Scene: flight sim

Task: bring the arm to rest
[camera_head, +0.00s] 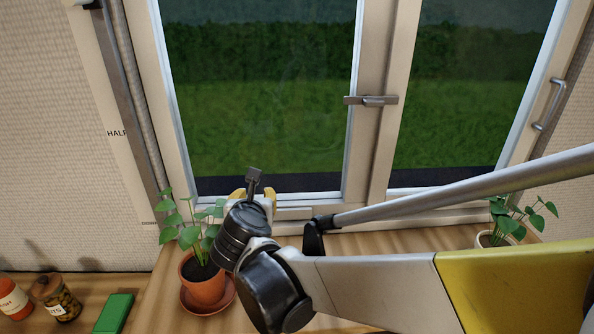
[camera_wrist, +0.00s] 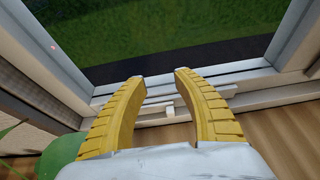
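My gripper (camera_wrist: 155,82) shows in the wrist view as two yellow ridged fingers, spread apart with nothing between them. Its tips point toward the bottom rail of the window frame. In the head view my gripper (camera_head: 253,192) is mostly hidden behind my dark wrist, with bits of yellow showing on both sides. It is just above the sill, close to the window's lower rail and right of a potted plant (camera_head: 205,285). Whether the fingertips touch the rail cannot be told.
The window (camera_head: 375,150) has a grey latch (camera_head: 371,100) at mid-height and a handle (camera_head: 549,104) at right. Another plant (camera_head: 515,220) stands at right. A green box (camera_head: 114,314), a jar (camera_head: 55,297) and an orange-red container (camera_head: 13,298) are at lower left. A leaf (camera_wrist: 62,155) is close beside my gripper.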

